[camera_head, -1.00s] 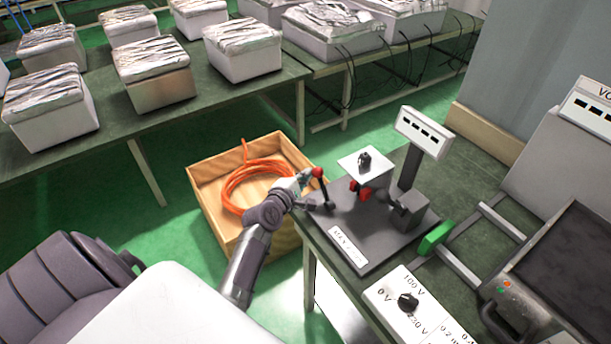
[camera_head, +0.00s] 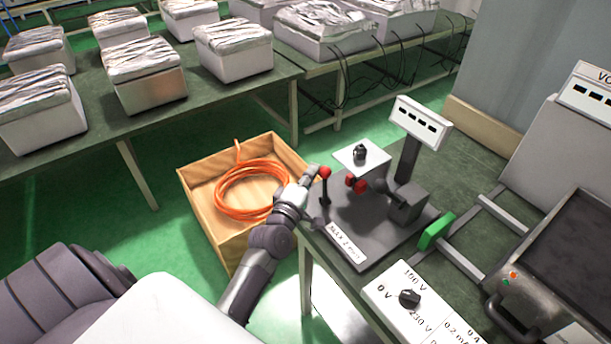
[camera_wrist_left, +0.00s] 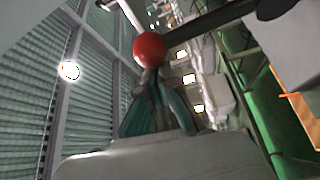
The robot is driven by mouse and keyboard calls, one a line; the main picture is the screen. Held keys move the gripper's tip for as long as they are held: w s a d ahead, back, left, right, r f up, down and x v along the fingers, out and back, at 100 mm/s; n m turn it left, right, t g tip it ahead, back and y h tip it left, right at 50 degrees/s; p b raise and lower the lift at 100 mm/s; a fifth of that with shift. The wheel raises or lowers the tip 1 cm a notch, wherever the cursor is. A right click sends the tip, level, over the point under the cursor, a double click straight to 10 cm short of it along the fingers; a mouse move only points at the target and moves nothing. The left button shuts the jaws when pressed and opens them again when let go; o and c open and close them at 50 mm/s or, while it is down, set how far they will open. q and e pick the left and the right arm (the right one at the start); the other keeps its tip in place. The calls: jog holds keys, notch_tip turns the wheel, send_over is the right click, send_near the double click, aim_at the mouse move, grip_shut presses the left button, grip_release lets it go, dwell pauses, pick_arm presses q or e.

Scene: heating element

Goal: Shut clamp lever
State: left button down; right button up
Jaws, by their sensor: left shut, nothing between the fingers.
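The clamp lever is a dark rod with a red ball knob (camera_head: 325,172) on the near left part of the dark fixture base (camera_head: 372,225). In the head view the rod stands nearly upright. My left gripper (camera_head: 311,178) is at the left side of the knob, close to it or touching. In the left wrist view its fingers (camera_wrist_left: 153,88) are together with nothing held. The red knob (camera_wrist_left: 150,49) and its rod appear just beyond the fingertips there. Whether they touch cannot be told. My right gripper is not in view.
A display on a post (camera_head: 421,122) and a white plate with a black knob (camera_head: 362,155) stand on the fixture. A wooden crate (camera_head: 205,205) with orange cable is on the floor left of the table. A white panel (camera_head: 395,290) lies near the front.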

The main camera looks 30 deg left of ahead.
aim_at(324, 186)
pick_arm(q)
jog(key=d+m+t+b, duration=0.1)
jog(key=m, duration=0.1)
jog(key=s+d+m+t+h+b, duration=0.1)
jog(key=d+m+b, duration=0.1)
jog(key=s+d+m+b, duration=0.1)
jog(key=m, duration=0.1)
jog(key=shift+d+f+t+b, duration=0.25)
jog(key=shift+d+t+b, duration=0.1)
jog(key=shift+t+b, duration=0.05)
jog(key=shift+s+d+f+m+t+h+b, duration=0.15)
jog(key=shift+s+d+m+h+b, duration=0.05)
jog(key=shift+d+m+h+b, duration=0.2)
jog(key=shift+s+d+f+m+t+h+b, duration=0.15)
jog(key=shift+d+m+t+h, duration=0.1)
jog(key=shift+d+m, duration=0.3)
jog(key=shift+s+d+f+m+t+h+b, duration=0.1)
jog(key=shift+s+d+f+m+h+b, duration=0.1)
jog(key=shift+d+m+h+b, duration=0.2)
jog(key=shift+d, duration=0.1)
